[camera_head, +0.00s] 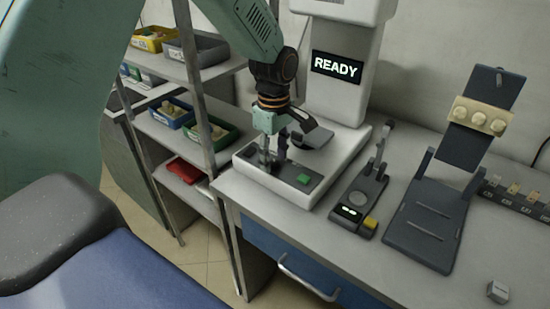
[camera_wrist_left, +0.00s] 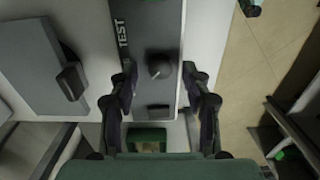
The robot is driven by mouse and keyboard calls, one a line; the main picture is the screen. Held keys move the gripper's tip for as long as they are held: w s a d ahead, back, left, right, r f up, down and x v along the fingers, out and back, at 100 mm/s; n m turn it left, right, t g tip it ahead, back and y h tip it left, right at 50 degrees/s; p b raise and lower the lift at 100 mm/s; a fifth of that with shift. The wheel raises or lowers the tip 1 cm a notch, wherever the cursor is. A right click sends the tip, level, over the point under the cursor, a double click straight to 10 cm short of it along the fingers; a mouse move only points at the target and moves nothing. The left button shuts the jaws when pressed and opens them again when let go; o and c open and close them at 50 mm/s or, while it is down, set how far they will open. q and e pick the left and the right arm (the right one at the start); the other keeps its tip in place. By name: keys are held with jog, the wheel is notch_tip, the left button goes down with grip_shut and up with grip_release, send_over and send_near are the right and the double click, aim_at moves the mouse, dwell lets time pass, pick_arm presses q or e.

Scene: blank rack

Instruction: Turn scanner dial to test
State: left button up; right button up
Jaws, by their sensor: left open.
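The white scanner (camera_head: 345,150) stands on the bench with a lit screen (camera_head: 337,68) reading READY. A dark control strip with a green button (camera_head: 304,179) runs along its front. In the left wrist view, the dark round dial (camera_wrist_left: 160,70) sits on this strip, with a pale line on its top. The word TEST (camera_wrist_left: 122,33) is printed near the strip's edge. My left gripper (camera_head: 273,156) is open over the strip. Its fingers (camera_wrist_left: 160,78) are on either side of the dial, with a gap visible on each side. In the head view the gripper hides the dial.
Right of the scanner are a small dark device with a yellow button (camera_head: 370,223) and a dark stand (camera_head: 428,226). A small grey cube (camera_head: 498,291) lies at the front right. A shelf rack (camera_head: 190,70) with bins stands close on the left.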

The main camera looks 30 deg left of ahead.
pick_arm(q)
jog(key=shift+f, duration=0.3)
jog(key=shift+s+d+r, duration=0.15)
jog(key=shift+s+d, duration=0.05)
jog(key=shift+s, duration=0.05)
jog(key=shift+w+a+f, duration=0.15)
jog(key=shift+w+f, duration=0.05)
jog(key=shift+w, duration=0.05)
jog(key=c, duration=0.4)
jog(key=shift+r, duration=0.1)
grip_shut()
